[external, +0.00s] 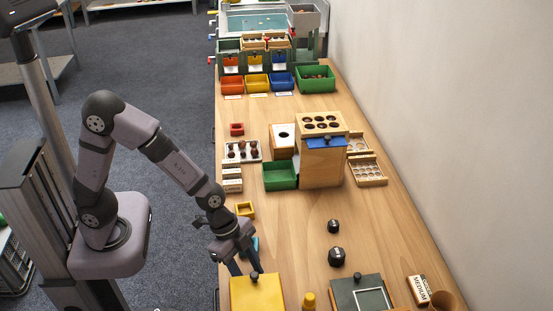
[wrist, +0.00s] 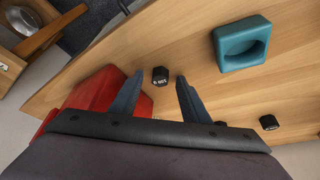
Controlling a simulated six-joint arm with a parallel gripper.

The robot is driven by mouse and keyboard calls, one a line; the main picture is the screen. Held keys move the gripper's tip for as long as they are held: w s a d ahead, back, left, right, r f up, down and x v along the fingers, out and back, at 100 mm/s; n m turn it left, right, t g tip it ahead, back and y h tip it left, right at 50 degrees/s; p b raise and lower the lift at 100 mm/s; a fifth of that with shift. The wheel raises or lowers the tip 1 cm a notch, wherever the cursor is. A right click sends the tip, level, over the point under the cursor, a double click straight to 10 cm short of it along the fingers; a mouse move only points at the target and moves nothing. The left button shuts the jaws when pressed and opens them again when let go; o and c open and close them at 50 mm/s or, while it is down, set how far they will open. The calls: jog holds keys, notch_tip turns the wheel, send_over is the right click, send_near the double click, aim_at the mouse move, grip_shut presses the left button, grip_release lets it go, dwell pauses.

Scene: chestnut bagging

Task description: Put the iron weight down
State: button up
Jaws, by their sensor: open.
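My gripper (external: 248,268) is low over the front of the table, with its fingers pointing down. In the wrist view its two fingers (wrist: 160,78) are apart. A small black weight with white lettering (wrist: 160,76) shows in the gap between the fingertips, with bare space visible on both sides of it. It appears to rest on the wooden table, but the exact contact is hard to tell.
Two more black weights (external: 333,226) (external: 336,257) stand to the right on the table. A teal block with a hollow (wrist: 240,42) and a red object (wrist: 95,92) lie near the gripper. A dark green board (external: 345,290) lies at the front.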

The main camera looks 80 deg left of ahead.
grip_shut()
notch_tip(320, 180, up, 10)
jog(key=p, duration=0.2)
dwell(0.4)
